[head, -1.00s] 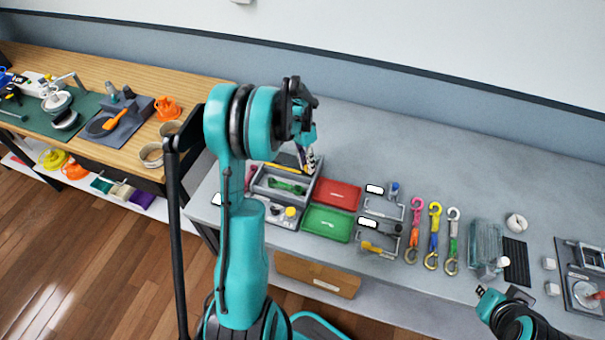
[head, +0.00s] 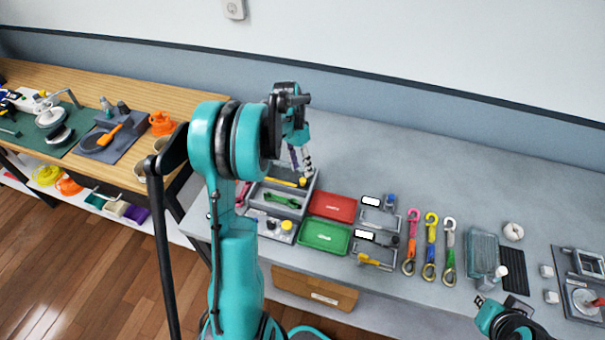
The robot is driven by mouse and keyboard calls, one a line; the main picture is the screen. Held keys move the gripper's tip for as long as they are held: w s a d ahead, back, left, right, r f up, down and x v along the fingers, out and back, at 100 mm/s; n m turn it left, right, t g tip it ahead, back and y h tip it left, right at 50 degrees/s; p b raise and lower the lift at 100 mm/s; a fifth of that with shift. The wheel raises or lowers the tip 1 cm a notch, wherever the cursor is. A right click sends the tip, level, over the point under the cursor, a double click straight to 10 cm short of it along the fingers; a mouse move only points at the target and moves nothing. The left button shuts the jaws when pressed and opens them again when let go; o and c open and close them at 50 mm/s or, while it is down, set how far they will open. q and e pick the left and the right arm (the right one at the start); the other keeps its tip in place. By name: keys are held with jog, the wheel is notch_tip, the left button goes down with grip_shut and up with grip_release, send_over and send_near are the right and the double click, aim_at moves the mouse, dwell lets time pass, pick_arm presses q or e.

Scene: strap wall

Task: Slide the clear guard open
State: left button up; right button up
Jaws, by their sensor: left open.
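A clear, see-through box-like piece (head: 484,252) stands on the grey bench right of centre; I cannot tell for certain whether it is the guard. My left gripper (head: 301,163) is open, pointing down over the back of a grey compartment tray (head: 314,192), well left of the clear piece. I see nothing between its fingers. My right gripper (head: 481,303) is low at the right, in front of the clear piece and apart from it. It is too small to tell whether it is open. A grey fixture (head: 577,290) with a red-tipped part sits at the right edge, partly cut off.
Red (head: 333,206) and green (head: 324,236) trays lie by the compartment tray. Several coloured straps with hooks (head: 431,247) lie left of the clear piece. A white-capped bottle (head: 500,272) and a black ribbed pad (head: 514,270) are beside it. The bench's back is free.

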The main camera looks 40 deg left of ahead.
pick_arm(q)
jog(key=v, duration=0.7)
jog(key=shift+r, duration=0.25)
